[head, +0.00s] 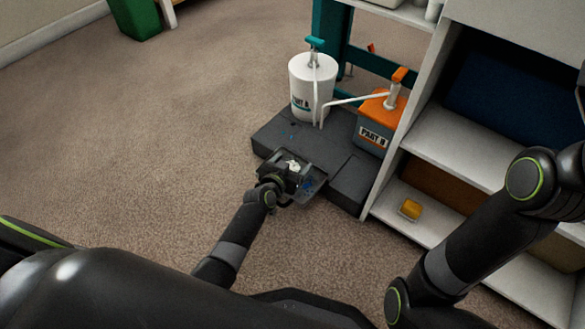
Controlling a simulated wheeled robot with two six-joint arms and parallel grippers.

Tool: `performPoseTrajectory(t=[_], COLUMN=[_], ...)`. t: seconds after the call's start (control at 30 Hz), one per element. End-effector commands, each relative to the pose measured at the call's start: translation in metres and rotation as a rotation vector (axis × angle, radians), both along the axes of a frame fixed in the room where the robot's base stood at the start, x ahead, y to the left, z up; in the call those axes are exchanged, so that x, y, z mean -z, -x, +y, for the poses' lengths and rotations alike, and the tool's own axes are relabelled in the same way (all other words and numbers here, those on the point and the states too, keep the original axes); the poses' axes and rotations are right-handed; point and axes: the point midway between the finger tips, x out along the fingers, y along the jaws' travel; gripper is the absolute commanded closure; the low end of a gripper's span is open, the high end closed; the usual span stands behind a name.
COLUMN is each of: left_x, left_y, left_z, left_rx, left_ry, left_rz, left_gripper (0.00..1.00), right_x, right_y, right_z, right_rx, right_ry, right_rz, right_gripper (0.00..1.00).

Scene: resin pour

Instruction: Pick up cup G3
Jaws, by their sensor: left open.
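My left gripper (294,172) is over the front part of a dark grey platform, and it is open. A small white thing (292,164) shows at its jaws; it may be a cup, but it is too small to tell and I can read no G3 label. A small dark tray (318,184) with blue marks lies just right of the gripper. My right arm comes in at the right, but its gripper is out of view.
The platform (347,150) bears a white pump container (304,88) and an orange-topped PART B pump container (372,130). A white shelf unit (455,135) with a yellow block (410,209) stands at right. A green bin (136,16) is far left. Carpet at left is clear.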

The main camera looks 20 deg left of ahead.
Motion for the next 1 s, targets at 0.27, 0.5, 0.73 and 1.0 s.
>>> performPoseTrajectory(t=[0.27,0.5,0.73,1.0], left_x=[0.0001,-0.0001,-0.0003,-0.0055], left_y=[0.0,0.0,0.0,-0.0001], left_z=[0.0,0.0,0.0001,0.0001], left_rx=[0.0,0.0,0.0,0.0], left_ry=[0.0,0.0,0.0,-0.001], left_rz=[0.0,0.0,0.0,0.0], left_gripper=[0.5,0.69,0.69,0.69], right_x=[0.0001,0.0001,-0.0001,0.0025], right_y=[0.0,0.0,0.0001,-0.0005], right_z=[-0.0001,-0.0001,0.0,-0.0013], right_rx=[0.0,0.001,0.001,0.019], right_ry=[0.0,0.0,0.0,-0.001], right_rz=[0.0,0.0,0.0,0.011], right_gripper=[0.64,0.64,0.64,0.64])
